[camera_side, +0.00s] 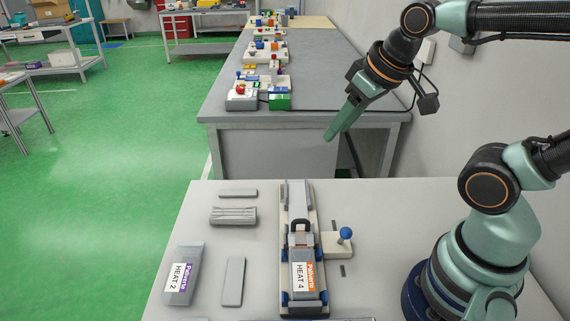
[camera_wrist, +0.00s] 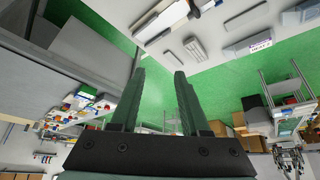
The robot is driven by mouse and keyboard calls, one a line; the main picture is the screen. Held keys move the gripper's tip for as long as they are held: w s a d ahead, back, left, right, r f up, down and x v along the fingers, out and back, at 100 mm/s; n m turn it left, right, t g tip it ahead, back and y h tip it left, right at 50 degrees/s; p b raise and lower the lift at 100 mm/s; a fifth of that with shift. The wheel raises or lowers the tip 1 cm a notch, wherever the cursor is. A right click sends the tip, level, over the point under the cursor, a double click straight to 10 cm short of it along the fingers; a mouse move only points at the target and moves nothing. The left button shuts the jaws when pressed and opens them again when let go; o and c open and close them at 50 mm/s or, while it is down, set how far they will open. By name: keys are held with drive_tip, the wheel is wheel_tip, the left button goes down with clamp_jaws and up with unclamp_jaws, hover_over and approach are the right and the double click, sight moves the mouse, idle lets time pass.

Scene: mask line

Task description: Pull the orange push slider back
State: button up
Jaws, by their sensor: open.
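A long narrow fixture (camera_side: 297,207) lies on the pale table. A dark looped handle (camera_side: 300,226) stands near its middle, and a grey packet with an orange label reading HEAT 4 (camera_side: 304,272) lies on its near part. I cannot clearly make out an orange slider; the label is the only orange I see there. Part of the fixture shows upside down at the top of the wrist view (camera_wrist: 165,14). My gripper (camera_side: 330,138) is high above and beyond the fixture, apart from everything. In the wrist view its two green fingers (camera_wrist: 159,72) are spread with nothing between them.
A blue-knobbed lever (camera_side: 345,234) stands right of the fixture. A HEAT 2 packet (camera_side: 183,274), a grey slab (camera_side: 233,281), a ribbed block (camera_side: 233,215) and a thin bar (camera_side: 238,193) lie to the left. A long grey bench (camera_side: 325,70) with colourful stations stands behind.

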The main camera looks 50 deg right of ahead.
drive_tip(key=n+g, duration=0.6)
drive_tip(key=n, duration=0.5)
hover_over(301, 234)
drive_tip(key=d, duration=0.1)
drive_tip(key=f, duration=1.9)
drive_tip(key=shift+s, duration=0.2)
clamp_jaws()
